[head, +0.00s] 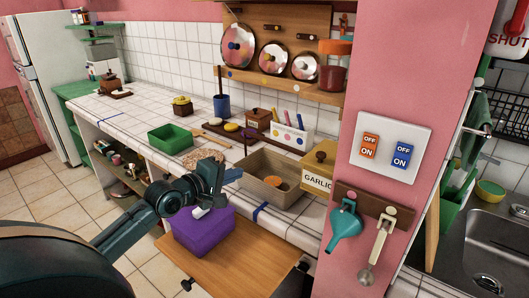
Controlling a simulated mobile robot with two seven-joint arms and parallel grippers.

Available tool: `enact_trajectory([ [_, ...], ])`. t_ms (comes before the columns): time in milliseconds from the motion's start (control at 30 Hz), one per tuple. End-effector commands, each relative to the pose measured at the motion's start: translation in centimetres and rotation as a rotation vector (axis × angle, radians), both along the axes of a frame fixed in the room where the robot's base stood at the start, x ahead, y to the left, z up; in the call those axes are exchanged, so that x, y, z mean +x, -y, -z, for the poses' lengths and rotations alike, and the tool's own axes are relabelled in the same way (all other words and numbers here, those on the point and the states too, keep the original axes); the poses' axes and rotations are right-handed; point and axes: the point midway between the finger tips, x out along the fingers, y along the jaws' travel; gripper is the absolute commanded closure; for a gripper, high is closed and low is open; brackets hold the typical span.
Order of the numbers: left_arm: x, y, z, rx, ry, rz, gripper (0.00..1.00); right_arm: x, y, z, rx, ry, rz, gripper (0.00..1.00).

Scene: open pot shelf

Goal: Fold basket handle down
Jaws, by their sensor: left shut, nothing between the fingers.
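A purple box-shaped container (205,238), which looks like the basket, stands on a wooden board (245,262) in front of the counter. My left gripper (228,177) is above its back part and hides some of its top. The gripper is shut and empty. I cannot make out a handle clearly; a small pale piece (201,212) shows at the near top edge, just below the gripper. I cannot tell whether the gripper touches the container. My right gripper is not in view.
On the tiled counter (130,128) behind stand a green tray (170,138), a beige open box (262,187) and a garlic box (319,172). A pink pillar (400,80) with switches and hanging utensils bounds the right. Tiled floor (45,200) is free at left.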

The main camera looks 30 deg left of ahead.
Motion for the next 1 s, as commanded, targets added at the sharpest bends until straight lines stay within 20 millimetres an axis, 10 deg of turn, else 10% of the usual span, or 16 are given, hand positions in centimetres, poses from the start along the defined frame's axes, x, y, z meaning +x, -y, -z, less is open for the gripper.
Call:
enact_trajectory([
  [200, 1.6, -1.9, -3.0, -0.124, 0.075, -0.040, 1.00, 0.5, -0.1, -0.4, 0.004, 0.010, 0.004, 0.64],
  [1000, 13.6, -0.3, -1.1, -0.119, 0.071, -0.039, 1.00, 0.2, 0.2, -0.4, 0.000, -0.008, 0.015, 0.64],
])
